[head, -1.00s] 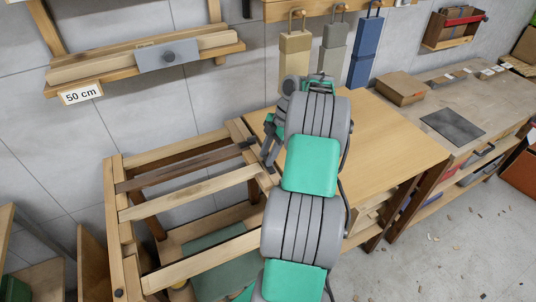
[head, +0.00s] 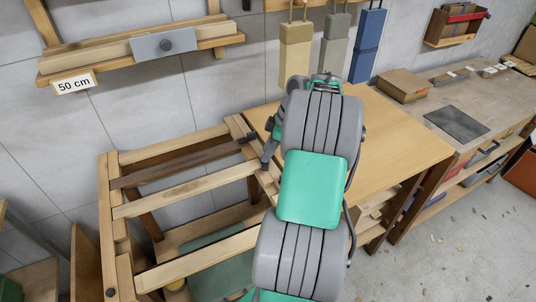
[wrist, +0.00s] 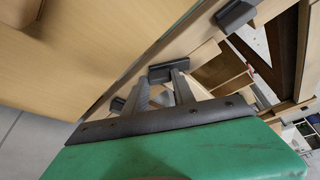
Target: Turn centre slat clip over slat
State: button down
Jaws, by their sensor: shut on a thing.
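The centre slat (head: 185,190) is a pale wooden bar across the slatted frame (head: 105,225), between a dark brown slat (head: 185,162) behind and another pale slat (head: 200,258) in front. My gripper (head: 266,165) is at the centre slat's right end, partly hidden by my arm in the head view. In the wrist view my gripper (wrist: 165,80) has its two grey fingers at a small dark clip (wrist: 168,70), shut on it. Whether the clip lies over the slat is hard to tell. Another dark clip (head: 248,139) is at the dark slat's right end.
A wooden tabletop (head: 390,135) lies right of the frame, with a cardboard box (head: 403,86) beyond. A wall shelf marked 50 cm (head: 75,84) hangs at upper left. Long blocks hang on the wall behind. The floor at lower right is open, with scattered chips.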

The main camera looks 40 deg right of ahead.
jog(key=m+b, duration=0.1)
jog(key=m, duration=0.1)
jog(key=m+t+h+b, duration=0.1)
jog(key=m, duration=0.1)
jog(key=m+h+b, duration=0.1)
jog(key=m, duration=0.1)
jog(key=shift+a+f+m, duration=0.1)
jog(key=shift+a+m, duration=0.15)
jog(key=shift+m, duration=0.05)
jog(key=m+h+b, duration=0.1)
jog(key=m+h, duration=0.1)
jog(key=m, duration=0.2)
jog(key=shift+a+m, duration=0.1)
jog(key=shift+m, duration=0.3)
jog(key=c, duration=1)
grip_release()
jog(key=shift+c, duration=0.2)
jog(key=v, duration=0.8)
